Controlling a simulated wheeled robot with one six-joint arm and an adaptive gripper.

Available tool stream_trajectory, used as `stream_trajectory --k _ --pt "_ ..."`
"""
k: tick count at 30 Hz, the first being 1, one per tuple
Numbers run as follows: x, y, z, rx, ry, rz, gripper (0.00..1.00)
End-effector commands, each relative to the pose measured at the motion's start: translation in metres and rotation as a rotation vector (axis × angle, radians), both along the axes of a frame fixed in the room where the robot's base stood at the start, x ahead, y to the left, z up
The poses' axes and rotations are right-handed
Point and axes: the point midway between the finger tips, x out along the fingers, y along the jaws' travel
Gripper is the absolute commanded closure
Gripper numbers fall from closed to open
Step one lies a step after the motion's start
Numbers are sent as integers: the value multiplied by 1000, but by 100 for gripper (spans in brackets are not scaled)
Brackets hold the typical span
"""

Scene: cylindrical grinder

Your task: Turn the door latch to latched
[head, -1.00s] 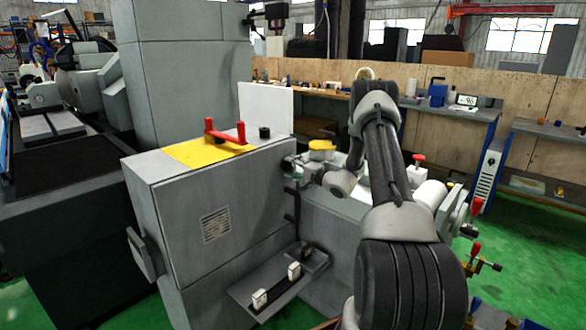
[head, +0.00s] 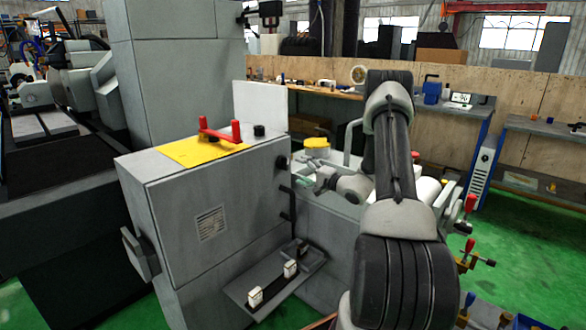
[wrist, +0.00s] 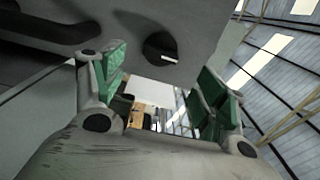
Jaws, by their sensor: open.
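A round black knob with a short white mark, which looks like the door latch, is on a grey face in the wrist view (wrist: 160,48). It also shows on the right side of the grey cabinet in the head view (head: 282,162). In the wrist view the white mark points to the right; I cannot tell which setting that is. My gripper (head: 311,177) is just right of the knob, apart from it. Its green-padded fingers (wrist: 160,88) are spread and empty, with the knob above the gap between them.
A dark bar handle (wrist: 45,24) lies left of the knob in the wrist view. The cabinet (head: 215,205) has a yellow plate with a red handle (head: 220,131) on top. A yellow-topped part (head: 317,144) stands behind my gripper. A tray (head: 265,285) juts out below.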

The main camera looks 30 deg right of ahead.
Motion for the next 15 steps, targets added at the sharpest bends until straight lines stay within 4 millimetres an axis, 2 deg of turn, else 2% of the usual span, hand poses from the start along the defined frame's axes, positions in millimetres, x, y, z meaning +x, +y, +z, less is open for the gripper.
stream_trajectory --k 3,6,15 --pt "-20 -8 1 1 0 -2 27" --pt "-30 -11 0 -1 0 0 27" --pt "-36 -13 0 0 0 1 27"
